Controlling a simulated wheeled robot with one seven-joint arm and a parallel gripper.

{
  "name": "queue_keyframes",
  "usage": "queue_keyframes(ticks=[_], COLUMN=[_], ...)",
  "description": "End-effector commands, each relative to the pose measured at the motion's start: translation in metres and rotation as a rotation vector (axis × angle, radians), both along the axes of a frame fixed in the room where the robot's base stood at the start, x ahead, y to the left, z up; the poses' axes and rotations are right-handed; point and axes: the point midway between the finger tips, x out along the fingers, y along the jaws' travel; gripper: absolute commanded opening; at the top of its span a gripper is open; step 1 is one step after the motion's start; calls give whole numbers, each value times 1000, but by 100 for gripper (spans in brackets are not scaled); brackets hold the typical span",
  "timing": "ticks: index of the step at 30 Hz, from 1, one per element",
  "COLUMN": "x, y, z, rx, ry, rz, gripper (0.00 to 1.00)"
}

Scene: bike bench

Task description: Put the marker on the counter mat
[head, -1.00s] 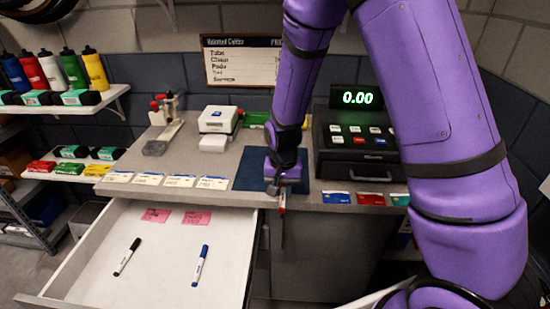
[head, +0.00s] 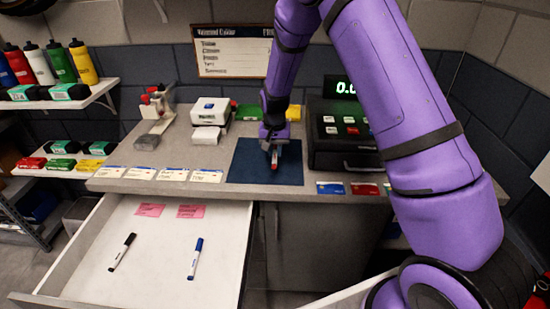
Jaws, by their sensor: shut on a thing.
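The counter mat (head: 250,172) is a dark blue rectangle on the grey counter, left of the cash register. My gripper (head: 274,150) is over the mat and shut on a marker (head: 274,163) with a red end pointing toward the front. I cannot tell whether the marker touches the mat or hangs just above it. A black marker (head: 122,252) and a blue marker (head: 195,258) lie apart in the open white drawer below the counter.
The cash register (head: 342,135) stands right of the mat. Paper tags (head: 173,174) line the counter's front edge on the left, and cards (head: 330,188) on the right. The open drawer (head: 160,285) juts out below. A white device (head: 213,112) stands behind.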

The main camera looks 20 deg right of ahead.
Motion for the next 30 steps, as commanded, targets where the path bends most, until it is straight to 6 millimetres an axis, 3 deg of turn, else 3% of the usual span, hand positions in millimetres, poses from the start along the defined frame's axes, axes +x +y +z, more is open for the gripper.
queue_keyframes(ticks=[2,9,21,22,24,30], x=[7,5,5,5,5,5], y=[-3,-2,-2,-2,-2,-2], z=[-1,-34,-39,-39,-39,-38], rx=[0,0,-1,0,0,0], ry=[0,2,1,1,0,0], rz=[-1,-1,-1,-1,-1,-1], gripper=[0,0,0,24,40,43])
